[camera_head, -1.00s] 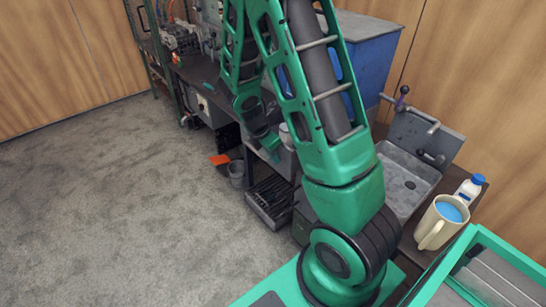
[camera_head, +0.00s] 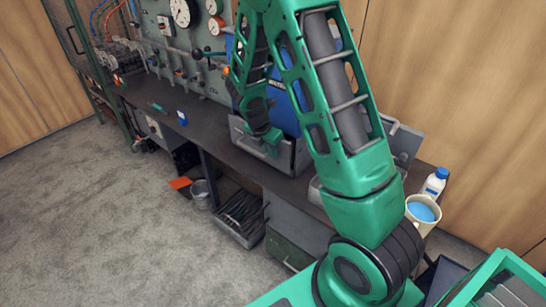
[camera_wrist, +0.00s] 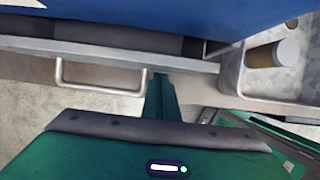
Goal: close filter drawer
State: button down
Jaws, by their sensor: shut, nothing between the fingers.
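The filter drawer (camera_head: 288,158) is a grey metal drawer at the foot of the blue box (camera_head: 285,100) on the bench. In the wrist view its front edge (camera_wrist: 110,50) runs below the blue box (camera_wrist: 150,15), with a bar handle (camera_wrist: 100,86) on its face. A dark strip shows between the front and the box, so the drawer stands partly out. My gripper (camera_head: 270,148) is shut and empty, at the drawer's front. In the wrist view my gripper (camera_wrist: 163,88) lies just right of the handle; whether it touches the front is unclear.
A beige mug (camera_head: 424,211) and white bottle (camera_head: 434,182) stand at the bench's right. A gauge panel (camera_head: 185,45) rises at the back left.

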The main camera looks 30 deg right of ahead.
jog(key=shift+w+d+r, duration=0.1)
jog(key=shift+w+d, duration=0.1)
jog(key=shift+d, duration=0.4)
jog(key=shift+w+d, duration=0.2)
jog(key=shift+d, duration=0.5)
jog(key=s+a+r, duration=0.3)
jog(key=a+r, duration=0.6)
jog(key=s+d+r+m+g+y, duration=0.1)
jog(key=s+d+r+m, duration=0.3)
jog(key=s+m, duration=0.3)
jog(key=s+d+r+m+y, duration=0.1)
jog(key=s+d+r+m, duration=0.3)
jog(key=s+m, duration=0.3)
jog(key=s+r+m+y, duration=0.1)
jog(key=s+r+m, duration=0.1)
jog(key=s+m, duration=0.5)
jog(key=s+r+m+y, duration=0.1)
jog(key=s+m, duration=0.6)
jog(key=s, duration=0.4)
jog(key=shift+s+a+r, duration=0.35)
jog(key=shift+a, duration=0.1)
